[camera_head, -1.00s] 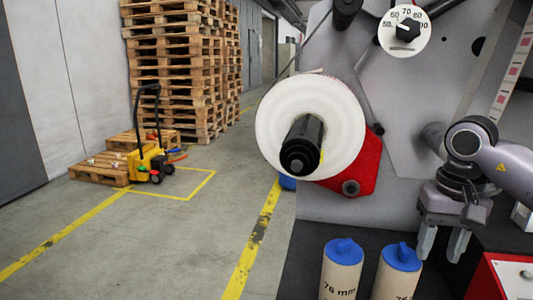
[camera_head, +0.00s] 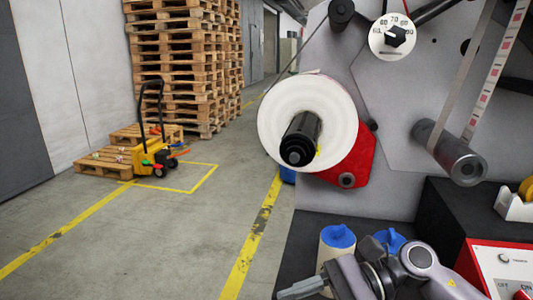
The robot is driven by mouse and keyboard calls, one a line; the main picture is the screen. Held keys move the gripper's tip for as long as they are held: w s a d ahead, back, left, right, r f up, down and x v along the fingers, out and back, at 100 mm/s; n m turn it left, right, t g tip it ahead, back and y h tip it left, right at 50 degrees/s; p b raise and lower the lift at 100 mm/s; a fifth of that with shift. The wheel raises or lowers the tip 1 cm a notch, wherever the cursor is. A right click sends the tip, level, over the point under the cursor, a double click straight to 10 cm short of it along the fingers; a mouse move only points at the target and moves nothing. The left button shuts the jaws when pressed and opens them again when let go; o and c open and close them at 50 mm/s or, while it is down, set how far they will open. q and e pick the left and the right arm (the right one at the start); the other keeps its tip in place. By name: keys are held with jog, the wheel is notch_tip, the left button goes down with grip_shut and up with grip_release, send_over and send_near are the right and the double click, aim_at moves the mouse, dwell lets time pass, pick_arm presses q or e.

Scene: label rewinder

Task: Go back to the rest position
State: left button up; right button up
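My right arm comes in from the lower right, and its gripper (camera_head: 298,290) sits at the bottom edge, in front of the two cardboard cores. Its fingers point left. I cannot make out a gap between them, and part of the gripper is cut off by the frame. I see nothing held in it. My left gripper is out of view. A white label roll (camera_head: 335,115) sits on the black spindle (camera_head: 301,140) of the grey rewinder.
Two cores with blue caps, the left one (camera_head: 337,237) and the right one (camera_head: 390,240), stand partly behind my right arm. A red-edged control panel (camera_head: 505,262) and a tape dispenser (camera_head: 515,205) are at right. Left are a pallet jack (camera_head: 152,155), stacked pallets (camera_head: 180,65) and open floor.

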jog(key=d+f+n+t+h+p, duration=0.2)
jog(key=d+f+n+t+h, duration=0.4)
jog(key=n+t, duration=0.45)
jog(key=d+f+n+t+h+p, duration=0.1)
jog(key=d+f+n+t+h, duration=0.35)
jog(key=f+n+t, duration=0.65)
jog(key=s+d+f+m+g+h, duration=0.2)
jog(key=s+d+f+m+g, duration=0.2)
jog(key=s+f+m+g, duration=0.3)
jog(key=s+g, duration=0.1)
jog(key=s, duration=0.3)
jog(key=shift+s+d+f+p, duration=0.2)
jog(key=shift+d+f+p, duration=0.1)
jog(key=shift+f, duration=0.1)
